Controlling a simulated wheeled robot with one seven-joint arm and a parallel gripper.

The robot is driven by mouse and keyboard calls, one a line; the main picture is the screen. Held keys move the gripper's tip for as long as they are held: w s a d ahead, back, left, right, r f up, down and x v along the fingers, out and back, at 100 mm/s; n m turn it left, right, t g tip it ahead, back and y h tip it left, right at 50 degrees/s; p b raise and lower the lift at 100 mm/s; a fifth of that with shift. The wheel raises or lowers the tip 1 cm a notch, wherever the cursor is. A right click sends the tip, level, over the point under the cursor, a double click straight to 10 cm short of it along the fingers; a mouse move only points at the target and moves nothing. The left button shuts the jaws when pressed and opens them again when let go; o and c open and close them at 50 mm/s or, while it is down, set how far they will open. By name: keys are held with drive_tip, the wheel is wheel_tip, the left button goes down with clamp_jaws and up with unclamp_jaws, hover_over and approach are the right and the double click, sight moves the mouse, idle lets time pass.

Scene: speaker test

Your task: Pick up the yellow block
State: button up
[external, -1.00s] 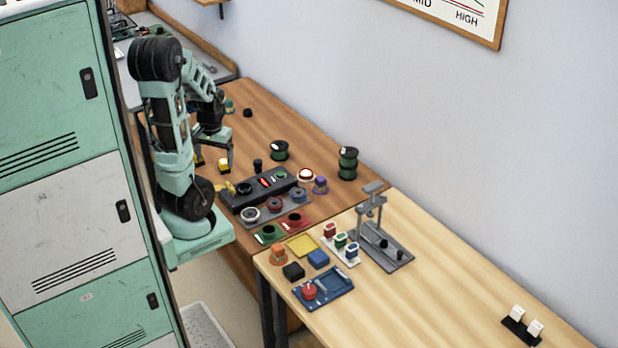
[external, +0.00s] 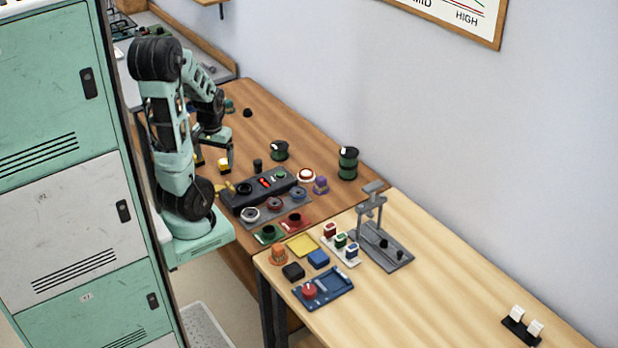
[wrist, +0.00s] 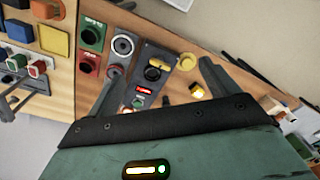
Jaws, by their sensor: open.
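The yellow block (external: 223,166) sits on the brown table, close to my gripper (external: 215,163) in the external view. In the wrist view the yellow block (wrist: 197,90) shows between the fingers, nearer the right finger. My gripper (wrist: 160,80) is open, with its two fingers wide apart and nothing between them in its grip. How high the fingertips are above the table, I cannot tell.
A dark panel (external: 240,203) with knobs stands right of the block. Beside it lie a yellow round piece (wrist: 187,61) and a small black cylinder (external: 258,165). Green-black spools (external: 348,163) stand farther back. Bare brown tabletop lies behind the block.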

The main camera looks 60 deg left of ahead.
idle(0.3)
drive_tip(key=c, duration=0.6)
